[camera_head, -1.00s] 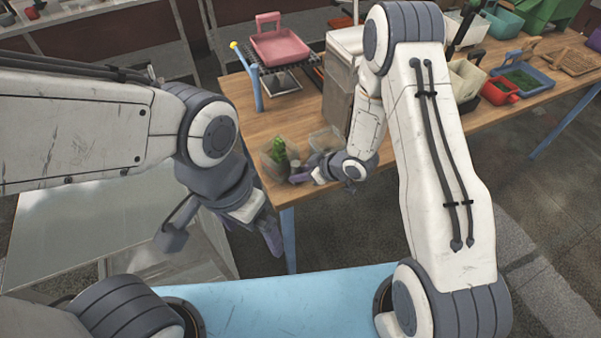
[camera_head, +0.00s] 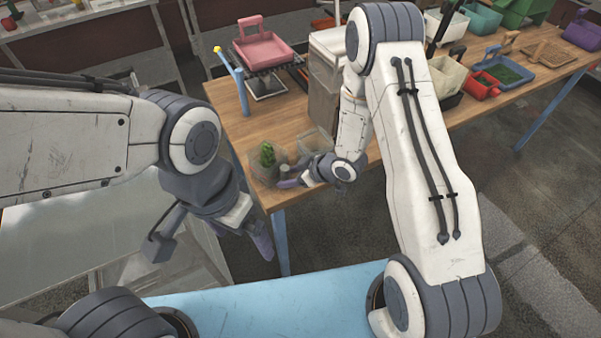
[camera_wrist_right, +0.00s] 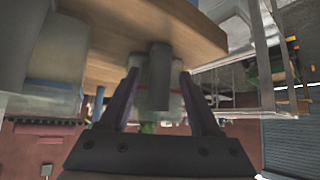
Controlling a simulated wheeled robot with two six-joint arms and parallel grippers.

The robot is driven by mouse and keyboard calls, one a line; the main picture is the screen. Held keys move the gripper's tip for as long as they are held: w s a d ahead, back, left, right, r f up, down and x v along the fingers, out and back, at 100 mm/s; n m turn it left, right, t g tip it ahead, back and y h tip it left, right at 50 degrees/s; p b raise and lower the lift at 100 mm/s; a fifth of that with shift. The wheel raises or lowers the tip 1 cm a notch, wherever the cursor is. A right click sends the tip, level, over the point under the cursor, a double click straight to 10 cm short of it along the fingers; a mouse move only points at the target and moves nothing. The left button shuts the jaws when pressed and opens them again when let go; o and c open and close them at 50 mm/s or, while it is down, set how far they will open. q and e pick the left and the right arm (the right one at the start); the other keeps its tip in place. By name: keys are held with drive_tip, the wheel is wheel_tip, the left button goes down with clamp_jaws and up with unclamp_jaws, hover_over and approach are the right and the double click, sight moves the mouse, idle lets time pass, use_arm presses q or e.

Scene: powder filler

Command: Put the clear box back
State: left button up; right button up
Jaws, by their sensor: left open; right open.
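A clear box (camera_head: 316,142) stands near the front left corner of the wooden table, partly hidden by my right arm. Left of it is a second clear container (camera_head: 261,172) with something green (camera_head: 267,154) in it. My right gripper (camera_head: 284,178) is open at these containers, low over the table. In the right wrist view, where the table appears at the top, a grey cylinder (camera_wrist_right: 159,78) shows between the open fingers (camera_wrist_right: 160,95); contact is not clear. My left gripper (camera_head: 262,240) is open and empty, pointing down in front of the table's edge.
A pink tray (camera_head: 264,50) sits on a dark rack behind the containers. A grey-white machine (camera_head: 322,85) stands beside my right arm. Red (camera_head: 480,87) and blue (camera_head: 507,73) trays lie at the right. The wooden table (camera_head: 228,100) has free room left of the machine.

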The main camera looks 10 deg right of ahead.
drive_tip(key=s+d+r+m+h, duration=0.1)
drive_tip(key=s+d+r+h, duration=0.2)
drive_tip(key=r, duration=0.5)
drive_tip(key=s+d+r+h, duration=0.1)
drive_tip(key=s+r+h, duration=0.2)
drive_tip(key=s+r, duration=0.35)
drive_tip(key=s+a+r+g, duration=0.2)
drive_tip(key=s+r+g, duration=0.1)
drive_tip(key=s, duration=0.6)
drive_tip(key=s+a+r+m+g, duration=0.1)
drive_tip(key=s+a+r+g, duration=0.1)
drive_tip(key=s+r, duration=0.3)
drive_tip(key=s+a+b, duration=0.1)
drive_tip(key=s, duration=0.3)
drive_tip(key=shift+a+r+m+g, duration=0.15)
drive_tip(key=shift+a+m+g, duration=0.15)
drive_tip(key=shift+g, duration=0.1)
drive_tip(key=shift+s, duration=0.1)
